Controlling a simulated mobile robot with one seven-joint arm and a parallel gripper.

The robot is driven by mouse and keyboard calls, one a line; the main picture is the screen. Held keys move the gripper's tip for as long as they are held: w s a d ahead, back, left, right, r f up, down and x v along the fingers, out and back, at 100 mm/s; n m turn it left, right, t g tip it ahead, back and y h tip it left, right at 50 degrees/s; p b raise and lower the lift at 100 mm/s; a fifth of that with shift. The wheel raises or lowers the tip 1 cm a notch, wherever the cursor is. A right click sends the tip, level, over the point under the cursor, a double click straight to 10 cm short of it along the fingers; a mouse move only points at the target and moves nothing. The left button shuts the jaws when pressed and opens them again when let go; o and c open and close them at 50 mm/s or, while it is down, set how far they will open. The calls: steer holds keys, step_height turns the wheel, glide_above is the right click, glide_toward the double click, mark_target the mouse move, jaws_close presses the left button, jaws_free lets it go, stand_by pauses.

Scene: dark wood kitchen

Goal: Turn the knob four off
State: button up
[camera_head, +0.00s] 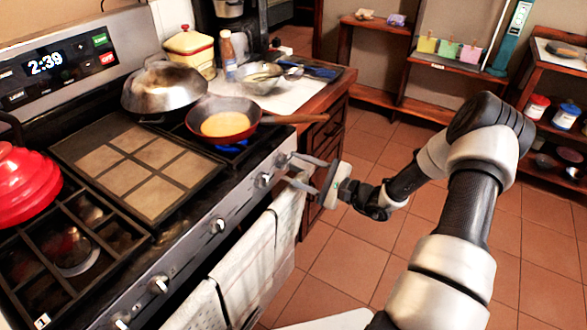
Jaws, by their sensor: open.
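Several round silver knobs run along the slanted front of the stove, including one near the front (158,284), one in the middle (217,226) and one close to my gripper (265,180). No number on the knobs is readable, so I cannot tell which is knob four. My gripper (291,168) is open, with its two fingers pointing left at the far end of the knob row. The far knob (282,160) is at the fingertips, partly hidden; whether they touch it I cannot tell. A blue flame (232,148) shows under the red pan.
A red pan (220,108) with yellow food sits on the far burner, its handle reaching right above my gripper. A wok with a lid (163,88) stands behind it. White towels (245,262) hang below the knobs. The tiled floor (350,240) is open to the right.

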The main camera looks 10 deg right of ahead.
steer(key=shift+w+a, duration=0.35)
steer(key=shift+a, duration=0.05)
steer(key=c, duration=1)
steer(key=shift+c, duration=0.2)
